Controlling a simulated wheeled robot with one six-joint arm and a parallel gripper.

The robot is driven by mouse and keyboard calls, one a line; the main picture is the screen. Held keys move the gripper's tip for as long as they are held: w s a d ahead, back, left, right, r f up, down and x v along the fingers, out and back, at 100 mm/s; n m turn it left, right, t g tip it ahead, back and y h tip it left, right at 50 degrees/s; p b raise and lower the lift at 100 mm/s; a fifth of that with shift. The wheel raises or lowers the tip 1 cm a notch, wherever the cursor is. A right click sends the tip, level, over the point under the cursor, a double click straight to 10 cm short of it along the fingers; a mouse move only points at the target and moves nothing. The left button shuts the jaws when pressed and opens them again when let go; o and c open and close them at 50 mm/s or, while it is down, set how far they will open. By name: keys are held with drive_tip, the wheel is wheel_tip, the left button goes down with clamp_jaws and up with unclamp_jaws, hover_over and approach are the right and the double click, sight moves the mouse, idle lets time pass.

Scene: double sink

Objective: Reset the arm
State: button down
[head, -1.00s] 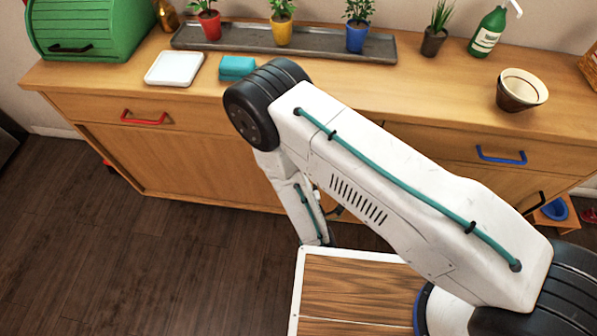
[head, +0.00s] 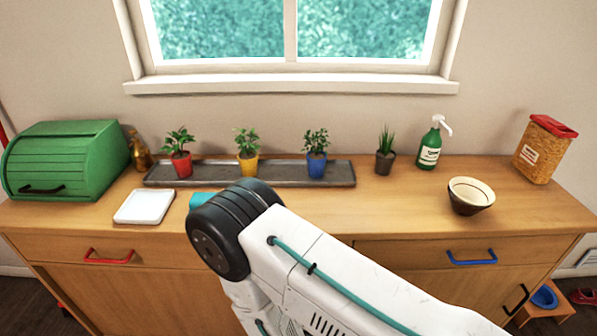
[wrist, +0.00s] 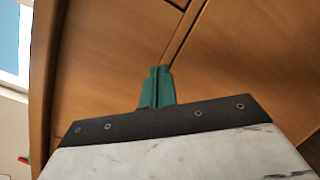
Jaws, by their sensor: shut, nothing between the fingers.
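My arm, white with a black joint and a teal cable, reaches up from the lower right of the head view in front of the wooden counter (head: 330,215). My gripper is out of sight there. In the wrist view my gripper (wrist: 157,72) shows as two green fingers, shut with nothing between them. Behind the fingers are wooden panels (wrist: 110,50) with a dark seam between them.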

drive_tip(key=s+d+r+m+g+h, duration=0.2)
drive_tip(key=d+r+m+g+h, duration=0.4)
drive_tip(key=d+r+g, duration=0.3)
drive_tip(key=s+d+r+m+g+h, duration=0.2)
drive_tip(key=d+r+m+g+h, duration=0.4)
drive_tip(key=r, duration=0.6)
drive_tip(key=s+d+r+m+y, duration=0.3)
drive_tip(key=s+r+m+y, duration=0.2)
drive_tip(key=r, duration=0.5)
drive_tip(key=s+d+r+m+g+y, duration=0.1)
drive_tip(key=s+d+r+m+y, duration=0.2)
drive_tip(key=s+r+m+y, duration=0.3)
drive_tip(key=s+r+y, duration=0.4)
drive_tip(key=r+y, duration=0.1)
drive_tip(key=shift+s+m, duration=0.3)
drive_tip(key=shift+r, duration=0.1)
